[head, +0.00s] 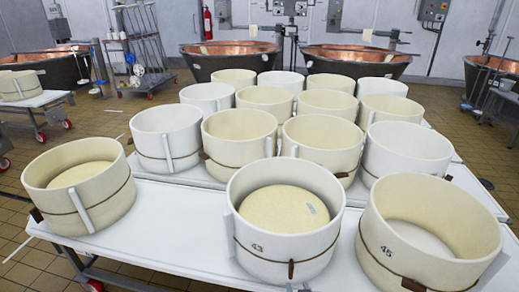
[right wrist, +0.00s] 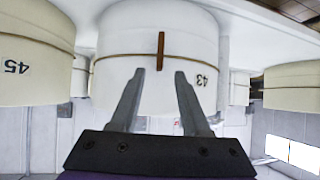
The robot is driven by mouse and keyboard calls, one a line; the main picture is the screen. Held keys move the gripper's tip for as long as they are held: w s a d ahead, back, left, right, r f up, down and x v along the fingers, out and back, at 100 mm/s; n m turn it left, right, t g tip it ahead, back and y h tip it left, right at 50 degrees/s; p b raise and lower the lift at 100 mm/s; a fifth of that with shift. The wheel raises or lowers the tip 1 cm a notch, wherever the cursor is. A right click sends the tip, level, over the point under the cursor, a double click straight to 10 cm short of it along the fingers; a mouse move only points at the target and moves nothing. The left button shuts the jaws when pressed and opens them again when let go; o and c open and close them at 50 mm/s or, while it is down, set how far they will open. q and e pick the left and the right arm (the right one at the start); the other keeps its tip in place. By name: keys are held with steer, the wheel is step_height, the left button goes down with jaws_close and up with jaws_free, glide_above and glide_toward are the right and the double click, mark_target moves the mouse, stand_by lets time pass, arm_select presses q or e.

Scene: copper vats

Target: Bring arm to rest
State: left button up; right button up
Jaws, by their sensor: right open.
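My right gripper (right wrist: 158,72) shows in the right wrist view with its two fingers apart and nothing between them. That view looks upside down. The white mould marked 43 (right wrist: 165,45) lies beyond the fingertips; I cannot tell the exact gap. In the head view the mould marked 43 (head: 285,247) stands at the front middle of the table, with a pale cheese (head: 283,208) inside. At most a sliver of my right gripper shows at the head view's bottom edge, below this mould. My left gripper is in neither view.
The mould marked 45 (head: 428,240) stands at the front right, another mould (head: 80,185) at the front left. Several more moulds crowd the white table (head: 180,222) behind. Copper vats (head: 230,58) stand along the back. Bare table shows between the front moulds.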

steer(key=s+d+r+g, duration=0.1)
steer(key=s+d+g, duration=0.15)
steer(key=s, duration=0.75)
steer(key=s+d+g, duration=0.1)
steer(key=s+g, duration=0.3)
steer(key=s, duration=0.6)
arm_select(q)
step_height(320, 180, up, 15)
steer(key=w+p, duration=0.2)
steer(key=p, duration=1.1)
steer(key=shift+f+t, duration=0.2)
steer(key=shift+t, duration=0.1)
arm_select(e)
steer(key=w+r, duration=0.3)
steer(key=r, duration=1.2)
steer(key=shift+w+a+n+t+y, duration=0.15)
steer(key=shift+w+n+t+y, duration=0.05)
steer(key=shift+n+t+y, duration=0.25)
steer(key=shift+s, duration=0.1)
